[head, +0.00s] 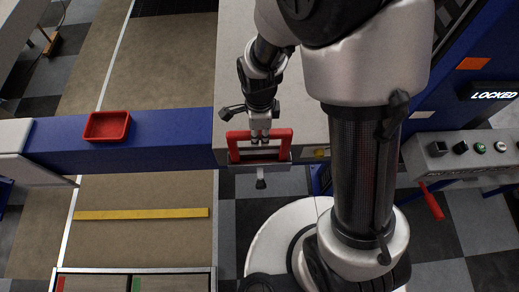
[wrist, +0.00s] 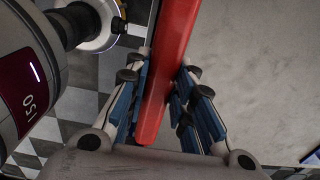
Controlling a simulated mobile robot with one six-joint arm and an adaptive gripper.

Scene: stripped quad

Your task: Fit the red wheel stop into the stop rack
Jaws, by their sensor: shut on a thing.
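The red wheel stop (head: 287,146) is a red frame-like piece with a top bar and two side legs. My gripper (head: 260,139) comes down from above and is shut on the middle of its top bar. In the wrist view the red bar of the wheel stop (wrist: 176,30) runs between the two blue-padded fingers of my gripper (wrist: 163,78). A pale grey bracket (head: 250,164) shows just below the red frame at the front edge of a grey surface. I cannot tell whether it is the stop rack, or whether the wheel stop is seated in it.
A red tray (head: 107,126) sits on the blue beam (head: 170,141) to the left. A yellow strip (head: 140,213) lies on the brown floor panel. A control box (head: 468,152) with buttons and a red lever (head: 432,202) stands right, near a "LOCKED" display (head: 490,94).

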